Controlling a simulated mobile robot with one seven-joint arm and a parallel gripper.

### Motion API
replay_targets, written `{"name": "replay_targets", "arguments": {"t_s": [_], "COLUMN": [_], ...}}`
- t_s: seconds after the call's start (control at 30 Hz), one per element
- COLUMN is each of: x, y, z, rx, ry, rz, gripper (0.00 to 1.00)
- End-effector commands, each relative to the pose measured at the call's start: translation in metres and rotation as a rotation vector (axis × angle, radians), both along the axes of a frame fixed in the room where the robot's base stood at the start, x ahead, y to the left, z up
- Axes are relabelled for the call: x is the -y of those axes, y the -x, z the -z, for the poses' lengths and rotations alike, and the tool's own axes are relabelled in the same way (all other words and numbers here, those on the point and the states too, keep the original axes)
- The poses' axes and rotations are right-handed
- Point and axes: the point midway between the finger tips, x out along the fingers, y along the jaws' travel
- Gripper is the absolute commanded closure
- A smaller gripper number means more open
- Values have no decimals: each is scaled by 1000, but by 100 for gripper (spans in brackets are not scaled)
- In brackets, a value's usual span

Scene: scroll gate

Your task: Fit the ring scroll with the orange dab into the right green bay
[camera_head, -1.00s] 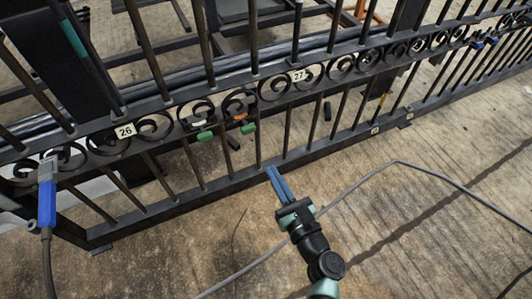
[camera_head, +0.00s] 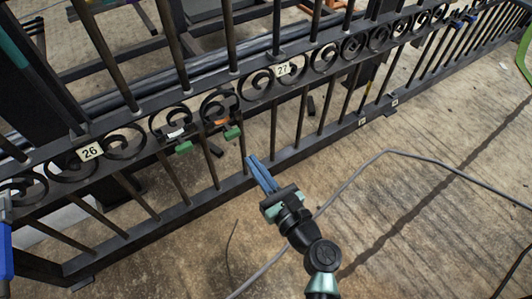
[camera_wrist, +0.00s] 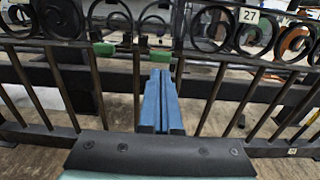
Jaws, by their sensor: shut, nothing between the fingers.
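The ring scroll with the orange dab (camera_head: 221,122) stands in the gate's scroll band, above the right green tab (camera_head: 232,132). I cannot tell whether it is fully seated. A similar scroll with a white dab (camera_head: 176,133) stands to its left, above the left green tab (camera_head: 183,146). My gripper (camera_head: 252,159) has blue fingers, shut and empty, in front of the gate, below and right of the right green tab. In the wrist view my shut fingers (camera_wrist: 160,78) point at the gate, just below the right green tab (camera_wrist: 162,56); the left green tab (camera_wrist: 104,48) shows too.
Number plates 26 (camera_head: 91,151) and 27 (camera_head: 283,69) flank the two bays. Upright bars and the gate's bottom rail (camera_head: 170,215) lie close to my gripper. A grey cable (camera_head: 350,182) crosses the floor. The floor at right is mostly clear.

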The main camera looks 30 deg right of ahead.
Motion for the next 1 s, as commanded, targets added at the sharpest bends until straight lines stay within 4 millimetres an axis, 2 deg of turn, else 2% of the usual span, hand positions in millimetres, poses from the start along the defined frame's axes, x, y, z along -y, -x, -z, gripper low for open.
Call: {"name": "replay_targets", "arguments": {"t_s": [0.1,0.3,0.5,0.83,1.0], "x": [-1,-2,-2,-2,-3], "y": [-26,-54,-65,-66,-86], "z": [3,2,1,0,-1], "rx": [3,2,0,-1,1], "ry": [1,1,-1,-1,1], "rz": [-2,-1,0,0,-3], "gripper": [100,100,100,100,100]}}
